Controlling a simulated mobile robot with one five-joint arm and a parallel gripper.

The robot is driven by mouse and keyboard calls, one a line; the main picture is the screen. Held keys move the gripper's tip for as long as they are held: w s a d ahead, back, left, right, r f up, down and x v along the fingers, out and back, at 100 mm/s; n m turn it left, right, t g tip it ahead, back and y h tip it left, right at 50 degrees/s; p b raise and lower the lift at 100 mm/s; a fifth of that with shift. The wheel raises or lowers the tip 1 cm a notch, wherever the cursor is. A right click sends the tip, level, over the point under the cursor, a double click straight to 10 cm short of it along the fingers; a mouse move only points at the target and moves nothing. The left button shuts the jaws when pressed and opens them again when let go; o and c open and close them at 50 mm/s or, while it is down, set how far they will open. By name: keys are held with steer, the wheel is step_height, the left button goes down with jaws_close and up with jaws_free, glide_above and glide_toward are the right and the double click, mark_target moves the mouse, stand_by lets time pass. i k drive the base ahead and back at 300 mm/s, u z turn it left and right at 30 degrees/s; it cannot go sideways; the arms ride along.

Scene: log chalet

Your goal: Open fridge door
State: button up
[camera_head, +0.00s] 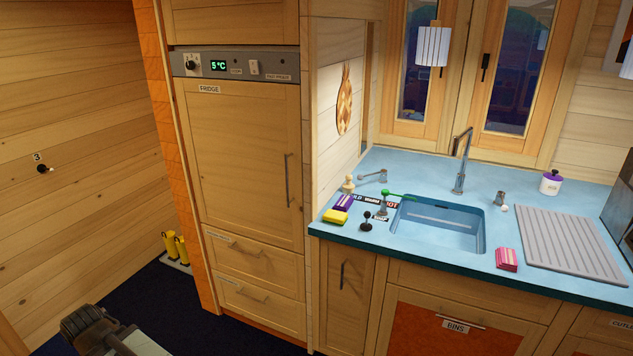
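The fridge door (240,165) is a tall wooden panel in the built-in cabinet left of the sink counter. It looks shut, flush with its frame. A label reading "FRIDGE" (210,89) is at its upper left. A thin vertical metal handle (287,180) is on its right side. A grey control panel (234,65) above it shows 5 °C. A dark part of my own body shows at the bottom left. My gripper's fingers cannot be made out, and nothing of mine touches the door.
Two drawers (250,250) are below the fridge door. The blue counter (345,235) with a sink (440,225) juts forward on the right. A wooden wall (70,150) and yellow items (175,248) are on the left. The dark floor (165,300) before the fridge looks clear.

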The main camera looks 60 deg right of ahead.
mark_target(243, 140)
steer(key=u, duration=0.15)
steer(key=i, duration=0.9)
steer(key=z, duration=0.05)
